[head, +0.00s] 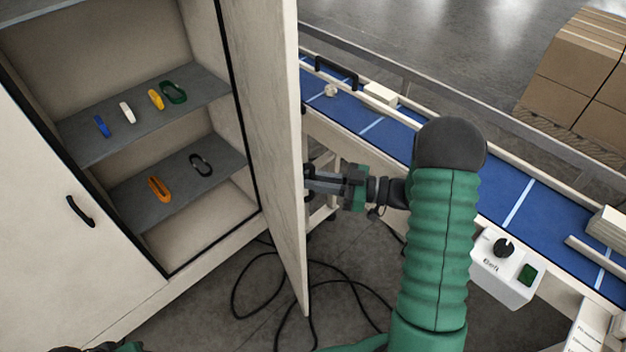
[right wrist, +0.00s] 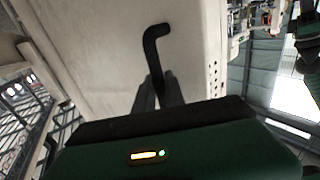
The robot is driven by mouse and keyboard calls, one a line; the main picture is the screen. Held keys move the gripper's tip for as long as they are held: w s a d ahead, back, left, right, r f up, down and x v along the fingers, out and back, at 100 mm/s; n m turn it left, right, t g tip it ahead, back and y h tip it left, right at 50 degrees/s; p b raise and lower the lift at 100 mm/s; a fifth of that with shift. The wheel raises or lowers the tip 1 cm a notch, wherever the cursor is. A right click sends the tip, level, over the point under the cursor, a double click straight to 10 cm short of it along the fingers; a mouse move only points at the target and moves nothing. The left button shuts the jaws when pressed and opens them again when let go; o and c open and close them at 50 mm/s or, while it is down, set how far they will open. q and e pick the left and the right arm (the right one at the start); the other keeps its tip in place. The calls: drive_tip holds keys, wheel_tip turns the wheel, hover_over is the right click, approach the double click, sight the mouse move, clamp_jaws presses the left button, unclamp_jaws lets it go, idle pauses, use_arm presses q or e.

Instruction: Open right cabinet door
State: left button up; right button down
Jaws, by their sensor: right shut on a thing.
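The right cabinet door (head: 275,150) stands open, swung outward from the cabinet and seen nearly edge-on in the head view. My right gripper (head: 308,180) is at the outer side of this door. In the right wrist view its fingers (right wrist: 158,95) are closed around the lower part of the black door handle (right wrist: 155,45). The handle is hidden behind the door in the head view. The left door (head: 70,250) is shut, with its black handle (head: 80,211) free. Only a dark and green piece of my left arm shows at the bottom left edge; its fingers cannot be made out.
Inside the cabinet, an upper shelf (head: 205,100) and a lower shelf (head: 180,195) hold several coloured loops. A blue conveyor (head: 490,180) with a control box (head: 508,268) runs along the right. Black cables (head: 240,295) lie on the floor below the door. Cartons (head: 580,65) stand back right.

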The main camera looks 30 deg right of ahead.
drive_tip(key=shift+w+r, duration=0.1)
drive_tip(key=c, duration=1.6)
unclamp_jaws()
drive_tip(key=shift+a, duration=0.1)
drive_tip(key=shift+c, duration=0.2)
drive_tip(key=shift+o, duration=1.2)
drive_tip(key=shift+w, duration=0.1)
drive_tip(key=shift+d+f, duration=0.2)
drive_tip(key=shift+d, duration=0.1)
drive_tip(key=b+v, duration=0.3)
drive_tip(key=v, duration=1.3)
drive_tip(key=shift+s+d, duration=0.25)
drive_tip(key=shift+s, duration=0.05)
drive_tip(key=shift+c, duration=0.2)
